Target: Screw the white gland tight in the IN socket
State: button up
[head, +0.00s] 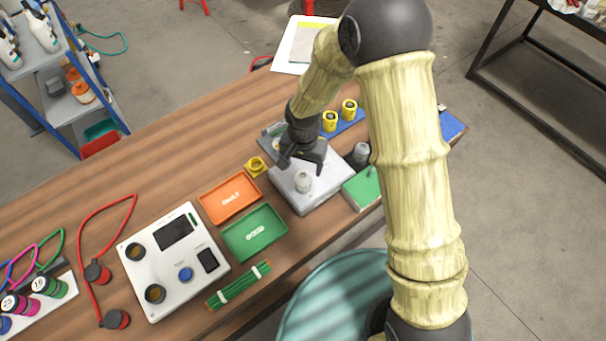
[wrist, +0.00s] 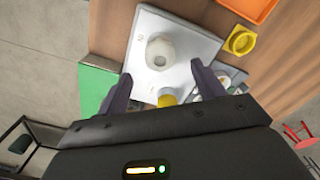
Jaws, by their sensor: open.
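A white gland (head: 303,181) stands on top of the pale grey box (head: 325,188), towards the box's front side. In the wrist view the gland (wrist: 161,51) looks round, with a dark hole in its middle. I cannot tell how deep it sits, and no IN mark is readable. My gripper (head: 303,165) is above the box, just behind the gland in the head view. In the wrist view my gripper (wrist: 162,84) has its two fingers wide apart and empty, with the gland beyond the fingertips and not touched. A yellow part (wrist: 167,100) shows below, partly hidden by my gripper.
A yellow ring-like part (head: 256,165) lies left of the box. Orange (head: 230,198) and green (head: 254,232) trays are further left. Two yellow cylinders (head: 339,115) stand behind, a dark grey cylinder (head: 361,154) and green block (head: 362,188) to the right.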

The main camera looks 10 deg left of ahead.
aim_at(303, 175)
notch_tip(303, 175, down, 7)
jog(key=shift+r+p, duration=0.1)
jog(key=shift+p, duration=0.45)
jog(key=shift+c, duration=0.2)
jog(key=c, duration=1)
jog(key=shift+o, duration=1.1)
jog(key=shift+c, duration=1.1)
jog(key=shift+m+b, duration=0.5)
jog(key=shift+m, duration=1.8)
